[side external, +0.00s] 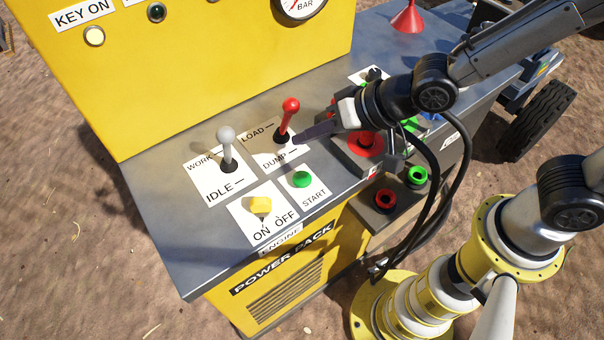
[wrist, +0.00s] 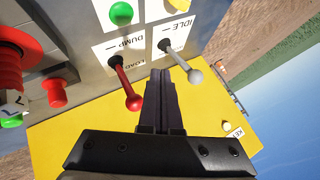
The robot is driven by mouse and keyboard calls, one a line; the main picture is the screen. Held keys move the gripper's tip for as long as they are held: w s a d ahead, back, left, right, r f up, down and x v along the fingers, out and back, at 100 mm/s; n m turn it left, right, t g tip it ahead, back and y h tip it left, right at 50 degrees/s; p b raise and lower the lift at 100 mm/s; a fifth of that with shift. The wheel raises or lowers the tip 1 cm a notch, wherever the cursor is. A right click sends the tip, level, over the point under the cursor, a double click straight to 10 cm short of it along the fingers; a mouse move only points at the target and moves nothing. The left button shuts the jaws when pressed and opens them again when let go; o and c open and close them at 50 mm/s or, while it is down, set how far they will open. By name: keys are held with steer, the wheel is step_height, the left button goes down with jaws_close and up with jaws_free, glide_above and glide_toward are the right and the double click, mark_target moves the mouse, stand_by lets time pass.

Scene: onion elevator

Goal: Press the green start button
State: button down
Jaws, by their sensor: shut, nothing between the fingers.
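The green start button (side external: 302,180) sits on a white plate marked START at the front of the grey panel. It also shows at the top of the wrist view (wrist: 121,13). My gripper (side external: 298,138) is shut and empty, above the panel beside the red LOAD/DUMP lever (side external: 290,108), behind the start button and apart from it. In the wrist view the closed fingers (wrist: 162,75) point between the red lever (wrist: 127,85) and the white lever (wrist: 182,62).
A yellow engine knob (side external: 260,206) stands left of the start button. The white WORK/IDLE lever (side external: 226,145) is behind it. A large red button (side external: 366,143) is to the right, partly hidden by my arm. The yellow gauge housing (side external: 190,65) rises behind the panel.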

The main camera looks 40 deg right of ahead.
mark_target(308, 180)
steer(key=shift+f, duration=4.4)
steer(key=shift+f, duration=0.4)
steer(key=shift+f, duration=0.6)
steer(key=shift+r, duration=1)
